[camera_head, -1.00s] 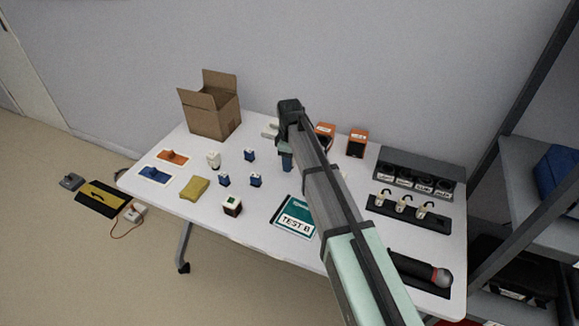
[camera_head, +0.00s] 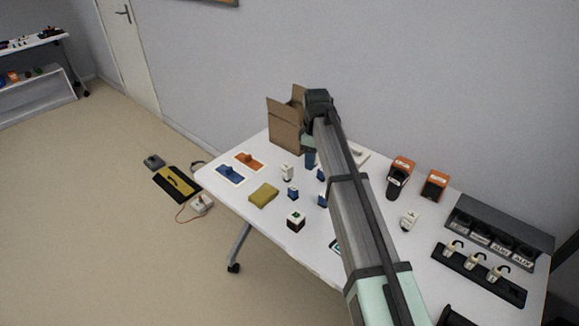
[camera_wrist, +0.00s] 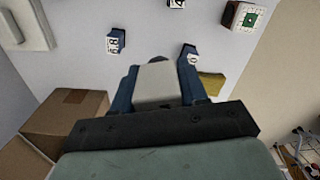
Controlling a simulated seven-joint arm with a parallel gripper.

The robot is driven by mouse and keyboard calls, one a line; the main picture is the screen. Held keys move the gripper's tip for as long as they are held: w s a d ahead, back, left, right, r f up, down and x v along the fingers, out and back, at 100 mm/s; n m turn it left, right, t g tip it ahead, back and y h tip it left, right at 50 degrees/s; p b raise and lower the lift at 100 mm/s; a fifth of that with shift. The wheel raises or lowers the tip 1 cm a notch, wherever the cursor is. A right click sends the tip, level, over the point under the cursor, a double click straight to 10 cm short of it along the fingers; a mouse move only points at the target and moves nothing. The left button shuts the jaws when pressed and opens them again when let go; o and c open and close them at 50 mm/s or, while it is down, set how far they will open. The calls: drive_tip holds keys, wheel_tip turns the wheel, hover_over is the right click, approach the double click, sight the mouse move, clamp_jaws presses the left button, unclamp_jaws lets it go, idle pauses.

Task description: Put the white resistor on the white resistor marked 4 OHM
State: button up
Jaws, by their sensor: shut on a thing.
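My gripper (camera_wrist: 157,85) is shut on a white block, the white resistor (camera_wrist: 155,80), which sits between its blue fingers in the wrist view. Another white piece (camera_head: 409,220) stands at the right, in front of the orange devices. No 4 OHM marking is readable on either.
The cardboard box (camera_head: 284,135) is close behind my gripper. Several blue blocks, including one in front (camera_head: 293,193), a yellow sponge (camera_head: 264,193) and a dark-and-white cube (camera_head: 296,220) stand nearby. Blue (camera_head: 231,173) and orange (camera_head: 249,161) pads lie at the left edge.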

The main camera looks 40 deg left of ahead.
wheel_tip(320, 180, up, 3)
hover_over(287, 165)
drive_tip(key=s+d, duration=0.2)
drive_tip(key=w+a+r, duration=0.1)
drive_tip(key=w+a, duration=0.1)
drive_tip(key=shift+f+m, duration=0.75)
drive_tip(key=shift+f, duration=1.7)
drive_tip(key=shift+f+m, duration=0.75)
drive_tip(key=shift+f, duration=1.65)
drive_tip(key=shift+f, duration=0.1)
drive_tip(key=o, duration=1.1)
wheel_tip(287, 165, up, 12)
drive_tip(key=shift+r, duration=0.1)
